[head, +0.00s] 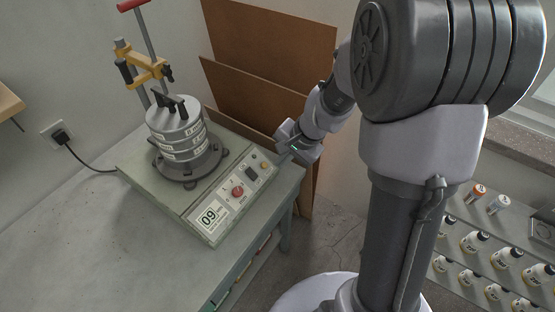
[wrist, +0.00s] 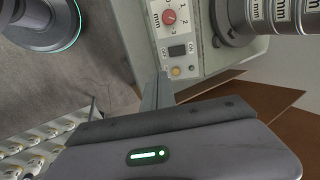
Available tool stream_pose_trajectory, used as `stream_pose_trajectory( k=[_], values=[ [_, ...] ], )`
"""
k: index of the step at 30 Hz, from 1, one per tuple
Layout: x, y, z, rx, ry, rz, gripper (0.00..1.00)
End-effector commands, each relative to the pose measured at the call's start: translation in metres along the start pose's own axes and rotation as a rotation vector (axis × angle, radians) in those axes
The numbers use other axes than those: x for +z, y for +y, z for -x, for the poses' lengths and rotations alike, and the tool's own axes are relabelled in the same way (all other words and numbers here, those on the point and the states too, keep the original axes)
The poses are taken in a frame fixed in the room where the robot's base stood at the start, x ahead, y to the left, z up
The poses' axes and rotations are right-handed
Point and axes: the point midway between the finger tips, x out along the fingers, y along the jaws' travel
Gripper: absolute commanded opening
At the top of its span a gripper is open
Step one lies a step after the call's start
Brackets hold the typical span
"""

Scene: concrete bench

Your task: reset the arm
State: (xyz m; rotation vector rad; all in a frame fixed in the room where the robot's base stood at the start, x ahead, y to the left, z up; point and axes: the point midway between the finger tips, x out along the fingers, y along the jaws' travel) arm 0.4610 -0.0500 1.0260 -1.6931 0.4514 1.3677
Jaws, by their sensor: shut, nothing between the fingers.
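My arm reaches from the right of the head view toward the bench. My gripper (head: 283,156) is by the right end of a sieve shaker's control panel (head: 232,191). In the wrist view my gripper (wrist: 157,84) is shut and empty, its fingers pointing at the panel edge near a yellow button (wrist: 176,71). I cannot tell whether the fingertips touch the panel.
The shaker carries a stack of round metal sieves (head: 182,130) under a yellow clamp (head: 141,66) on posts. The bench (head: 75,240) is clear at the front left. Brown boards (head: 262,65) lean on the wall behind. Several bottles (head: 473,241) stand on a rack at the right.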

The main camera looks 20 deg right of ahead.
Motion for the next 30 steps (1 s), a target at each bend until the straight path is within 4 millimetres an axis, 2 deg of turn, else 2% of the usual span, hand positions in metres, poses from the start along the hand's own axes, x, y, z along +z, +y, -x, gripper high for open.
stream_pose_trajectory(
  k=[11,13,14,17,18,21,25,27,30],
  values=[
    [0.000,0.000,0.000,-0.001,0.001,0.001,0.00],
    [0.006,-0.005,0.008,-0.008,0.006,0.024,0.00],
    [0.012,-0.009,0.016,-0.015,0.010,0.048,0.00],
    [0.057,-0.021,0.061,-0.044,0.032,0.186,0.00],
    [0.080,-0.020,0.081,-0.052,0.045,0.255,0.00],
    [0.132,-0.003,0.121,-0.061,0.087,0.404,0.00],
    [0.175,0.030,0.147,-0.059,0.145,0.533,0.00],
    [0.186,0.043,0.153,-0.057,0.168,0.569,0.00],
    [0.192,0.052,0.158,-0.054,0.185,0.591,0.00]
  ],
)
